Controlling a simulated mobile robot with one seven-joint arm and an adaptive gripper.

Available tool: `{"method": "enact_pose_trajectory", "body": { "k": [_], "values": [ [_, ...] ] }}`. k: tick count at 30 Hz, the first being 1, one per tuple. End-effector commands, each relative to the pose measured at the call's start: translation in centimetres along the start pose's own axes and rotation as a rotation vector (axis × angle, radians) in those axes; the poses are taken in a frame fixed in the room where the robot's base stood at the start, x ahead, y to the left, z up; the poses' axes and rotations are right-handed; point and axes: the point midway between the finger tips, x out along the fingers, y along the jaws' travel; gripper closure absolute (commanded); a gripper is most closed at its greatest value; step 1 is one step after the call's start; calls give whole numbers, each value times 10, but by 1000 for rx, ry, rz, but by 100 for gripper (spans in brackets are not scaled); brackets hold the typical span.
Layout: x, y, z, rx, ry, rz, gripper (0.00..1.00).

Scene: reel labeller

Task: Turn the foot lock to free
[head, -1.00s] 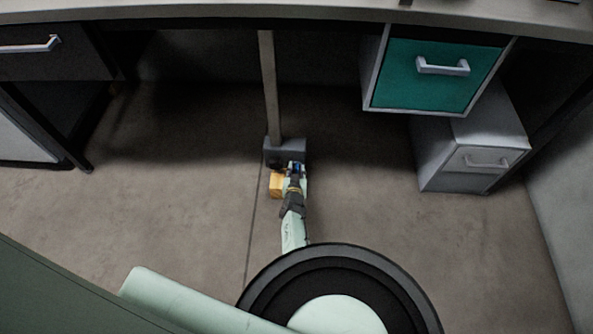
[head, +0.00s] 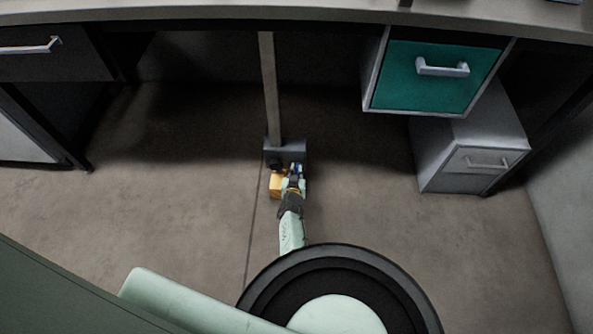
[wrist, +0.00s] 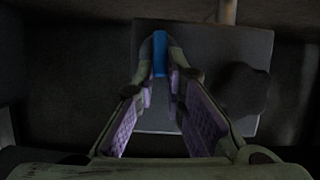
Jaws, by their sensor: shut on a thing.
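The foot lock is a grey box (head: 294,150) at the foot of a post on the floor under the bench. The wrist view shows its flat grey face (wrist: 200,40). A narrow blue lever (wrist: 160,54) stands out from that face, left of a dark round knob (wrist: 243,90). The knob also shows in the head view (head: 276,163). My gripper (wrist: 161,68) is shut on the blue lever, with its fingertips on either side. The lever's lower part is hidden by the fingers, and I cannot read any lock marking.
The pale post (head: 269,85) rises from the box to the bench (head: 200,14). A teal drawer (head: 432,85) hangs to the right, with a grey cabinet (head: 470,150) below it. The floor (head: 180,190) left of the box is clear.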

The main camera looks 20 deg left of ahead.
Motion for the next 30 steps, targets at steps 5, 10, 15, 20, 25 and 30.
{"method": "enact_pose_trajectory", "body": {
  "k": [5, 10, 15, 20, 25, 30],
  "values": [
    [0, -5, -2, -99, -1, 40, 100],
    [0, -9, 1, -237, -2, 96, 100],
    [2, -12, 4, -386, -1, 159, 100],
    [3, -16, 8, -527, -1, 217, 100],
    [4, -18, 11, -676, 0, 280, 100],
    [6, -21, 14, -826, 0, 342, 100]
  ]
}}
